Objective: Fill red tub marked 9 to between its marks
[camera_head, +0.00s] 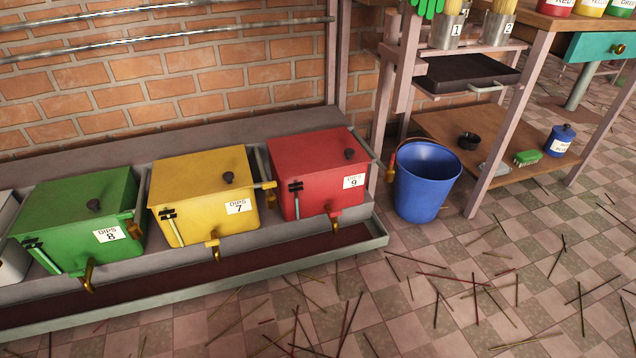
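The red tub (318,165) labelled "DIPS 9" (353,181) stands at the right end of a low grey bench against the brick wall. Its red lid is shut, with a dark knob on top. A brass tap (335,222) sticks out low on its front. A pale vertical gauge with a black clip (296,190) sits at the front left corner; its marks and the level are too small to read. A brass fitting (390,172) is at the end of a pipe on the tub's right. Neither of my grippers shows.
A yellow tub 7 (200,190) and green tub 8 (80,215) stand to the left, above a trough (200,306). A blue bucket (424,190) stands on the floor beside a shelved table (495,150). Incense sticks litter the tiled floor.

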